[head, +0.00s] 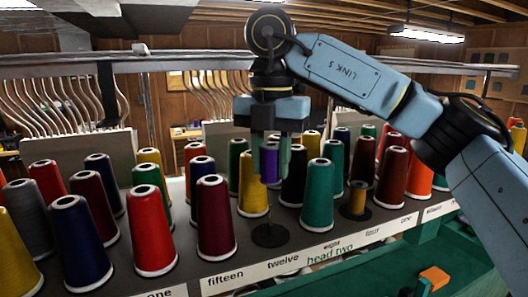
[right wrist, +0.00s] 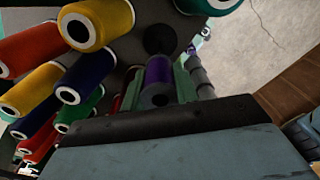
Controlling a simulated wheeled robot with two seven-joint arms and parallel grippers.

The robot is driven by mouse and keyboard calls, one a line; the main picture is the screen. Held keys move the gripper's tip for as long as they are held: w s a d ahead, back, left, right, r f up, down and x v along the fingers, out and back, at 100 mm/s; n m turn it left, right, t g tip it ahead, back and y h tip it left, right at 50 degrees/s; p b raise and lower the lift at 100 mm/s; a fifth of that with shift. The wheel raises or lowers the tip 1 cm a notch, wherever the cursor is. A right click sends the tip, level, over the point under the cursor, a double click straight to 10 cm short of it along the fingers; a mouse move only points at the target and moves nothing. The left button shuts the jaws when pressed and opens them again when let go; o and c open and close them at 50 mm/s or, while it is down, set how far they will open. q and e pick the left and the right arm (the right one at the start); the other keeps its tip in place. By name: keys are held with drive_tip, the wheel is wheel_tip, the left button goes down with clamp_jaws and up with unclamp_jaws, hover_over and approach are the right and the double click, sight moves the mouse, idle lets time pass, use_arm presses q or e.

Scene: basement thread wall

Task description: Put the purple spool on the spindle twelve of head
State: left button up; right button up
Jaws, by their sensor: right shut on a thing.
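My right gripper (head: 270,168) comes down from above, shut on the purple spool (head: 269,165), which is upright between its two green fingers. The right wrist view shows the purple spool (right wrist: 158,72) between the fingers. Below it in the head view is an empty black spindle base (head: 270,235), just behind the label "twelve" (head: 283,260). A visible gap separates the spool from this base. A dark round base (right wrist: 160,40) also shows beyond the spool in the right wrist view. My left gripper is not in view.
A maroon spool (head: 216,215) stands left of the empty base, a teal spool (head: 318,195) to its right and a yellow spool (head: 252,190) behind. Several more cones fill the rack. An orange block (head: 435,277) lies on the green surface in front.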

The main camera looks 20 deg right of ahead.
drive_tip(key=shift+s+f, duration=0.2)
drive_tip(key=shift+f, duration=0.25)
wheel_tip(320, 180, down, 6)
drive_tip(key=shift+w+r, duration=0.1)
drive_tip(key=shift+w+f+b, duration=0.1)
drive_tip(key=shift+f+b, duration=0.25)
drive_tip(key=shift+f, duration=0.55)
drive_tip(key=shift+f+b, duration=0.5)
drive_tip(key=shift+f, duration=0.1)
drive_tip(key=shift+f, duration=0.15)
drive_tip(key=shift+f+b, duration=0.2)
drive_tip(key=shift+b, duration=0.1)
drive_tip(key=o, duration=1)
wheel_tip(320, 180, up, 14)
drive_tip(key=shift+f+p, duration=0.25)
drive_tip(key=shift+p, duration=0.35)
